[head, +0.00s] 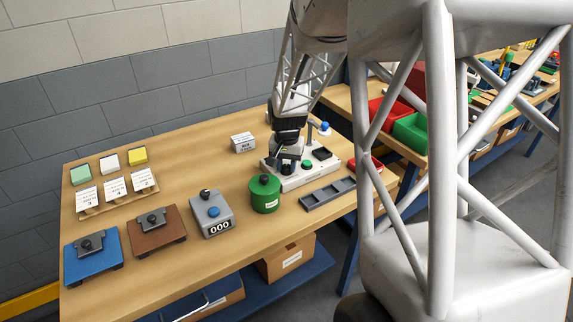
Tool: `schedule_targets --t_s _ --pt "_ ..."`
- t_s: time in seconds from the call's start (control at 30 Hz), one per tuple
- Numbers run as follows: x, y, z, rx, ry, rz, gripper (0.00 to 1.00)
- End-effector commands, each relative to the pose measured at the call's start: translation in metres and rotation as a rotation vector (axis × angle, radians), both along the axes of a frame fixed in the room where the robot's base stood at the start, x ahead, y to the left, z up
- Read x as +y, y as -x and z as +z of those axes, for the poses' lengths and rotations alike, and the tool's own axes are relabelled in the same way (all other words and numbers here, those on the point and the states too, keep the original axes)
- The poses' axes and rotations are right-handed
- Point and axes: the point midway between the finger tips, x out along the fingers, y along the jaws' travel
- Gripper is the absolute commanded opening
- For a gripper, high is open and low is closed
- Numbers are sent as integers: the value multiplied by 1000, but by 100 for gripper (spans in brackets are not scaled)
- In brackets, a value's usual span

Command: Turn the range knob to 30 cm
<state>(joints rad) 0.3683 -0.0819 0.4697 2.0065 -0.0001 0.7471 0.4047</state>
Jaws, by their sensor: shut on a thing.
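My gripper (291,150) points down over a pale control box (298,178) at the right part of the wooden table. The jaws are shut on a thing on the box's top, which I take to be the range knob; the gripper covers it. The knob's scale and its setting are too small and too hidden to read. The box also carries a green button (307,163), a dark square part (322,153) and a blue-topped part (325,128) at its back right.
A green canister (265,194) with a black knob stands just left of the box. A dark divided tray (328,195) lies in front of it. A small white labelled block (243,143) stands behind left. A grey counter box (212,214) reads 000.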

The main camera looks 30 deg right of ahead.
Motion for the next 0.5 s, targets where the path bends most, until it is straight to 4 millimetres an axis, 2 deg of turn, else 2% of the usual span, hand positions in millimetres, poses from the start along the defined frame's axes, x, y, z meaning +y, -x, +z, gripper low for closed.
schedule_targets --t_s 0.2,0.5 --pt "0 0 0 0 0 -168 10" --pt "0 0 0 1 -1 -298 10"
